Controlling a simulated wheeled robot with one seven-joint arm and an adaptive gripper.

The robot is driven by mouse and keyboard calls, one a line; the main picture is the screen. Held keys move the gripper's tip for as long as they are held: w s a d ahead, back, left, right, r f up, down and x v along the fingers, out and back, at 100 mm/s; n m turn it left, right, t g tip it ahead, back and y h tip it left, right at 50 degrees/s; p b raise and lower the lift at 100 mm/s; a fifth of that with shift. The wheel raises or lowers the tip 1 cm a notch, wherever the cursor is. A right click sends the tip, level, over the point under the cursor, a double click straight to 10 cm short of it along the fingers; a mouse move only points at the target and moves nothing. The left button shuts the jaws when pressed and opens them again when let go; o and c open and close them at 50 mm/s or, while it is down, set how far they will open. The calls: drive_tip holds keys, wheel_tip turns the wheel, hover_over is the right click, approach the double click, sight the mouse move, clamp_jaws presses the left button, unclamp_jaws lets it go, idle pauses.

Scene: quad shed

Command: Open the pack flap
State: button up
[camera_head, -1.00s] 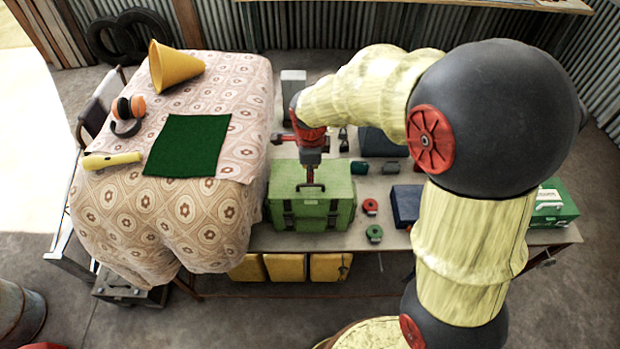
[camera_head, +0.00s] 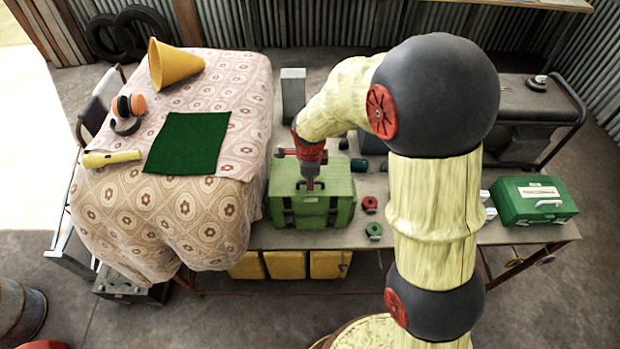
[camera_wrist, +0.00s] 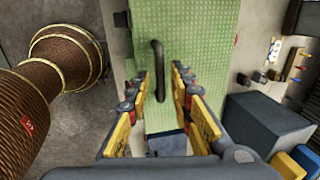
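The pack is a green box (camera_head: 335,210) with dark straps on its front, standing on the workbench. Its textured green top (camera_wrist: 190,45) fills the middle of the wrist view and looks closed. A dark curved handle (camera_wrist: 157,60) stands on that top. My gripper (camera_wrist: 162,76) points down over the top, with its yellow-and-grey fingers apart on either side of the handle's near part. In the head view my gripper (camera_head: 311,184) is at the pack's top, and it hides the handle there. I cannot tell whether a finger touches the handle.
A patterned cloth-covered table (camera_head: 200,215) with a yellow cone (camera_head: 174,66) and a green cloth (camera_head: 188,143) stands to the left. Red (camera_head: 369,203) and green (camera_head: 374,230) small items lie right of the pack. A green case (camera_head: 530,201) sits farther right.

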clamp_jaws()
idle(0.7)
